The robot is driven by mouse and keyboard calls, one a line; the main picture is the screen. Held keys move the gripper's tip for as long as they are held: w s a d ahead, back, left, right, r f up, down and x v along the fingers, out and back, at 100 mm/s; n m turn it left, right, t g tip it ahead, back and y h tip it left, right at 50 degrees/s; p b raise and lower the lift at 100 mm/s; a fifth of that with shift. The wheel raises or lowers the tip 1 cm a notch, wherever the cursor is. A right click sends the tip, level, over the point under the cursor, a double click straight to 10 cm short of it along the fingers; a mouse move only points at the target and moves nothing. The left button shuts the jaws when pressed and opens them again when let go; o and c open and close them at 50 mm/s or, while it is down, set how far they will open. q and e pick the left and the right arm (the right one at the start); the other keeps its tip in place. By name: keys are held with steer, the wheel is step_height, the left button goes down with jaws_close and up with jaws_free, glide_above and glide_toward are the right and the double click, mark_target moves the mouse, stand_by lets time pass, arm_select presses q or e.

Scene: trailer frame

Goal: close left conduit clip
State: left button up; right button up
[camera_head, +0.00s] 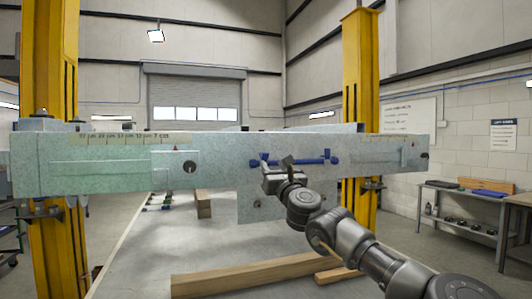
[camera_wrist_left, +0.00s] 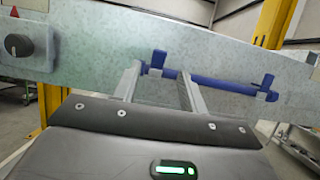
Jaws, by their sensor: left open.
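A blue conduit (camera_head: 297,160) runs along the face of a pale green steel beam (camera_head: 100,172), with a blue clip at each end. The left conduit clip (camera_head: 264,158) also shows in the left wrist view (camera_wrist_left: 156,60), where its upper part stands up above the conduit line. The right clip (camera_head: 328,156) shows at the right end in the wrist view (camera_wrist_left: 267,86). My left gripper (camera_head: 279,166) is just below and in front of the left clip. Its two fingers (camera_wrist_left: 160,72) are apart, with the left clip seen between their tips. I cannot tell whether they touch it. My right gripper is out of view.
A black knob (camera_head: 190,167) on a plate sits left on the beam. Yellow posts (camera_head: 361,100) stand behind it. Wooden timbers (camera_head: 245,275) lie below. A workbench (camera_head: 465,200) stands at the right. The beam face between knob and left clip is clear.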

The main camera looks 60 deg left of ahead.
mark_target(266, 156)
arm_select(q)
steer(key=p+x, duration=0.3)
steer(key=x, duration=0.3)
steer(key=shift+a+r, duration=0.1)
steer(key=shift+r, duration=0.1)
steer(key=shift+w+a+r, duration=0.15)
steer(key=shift+a, duration=0.55)
jaws_close()
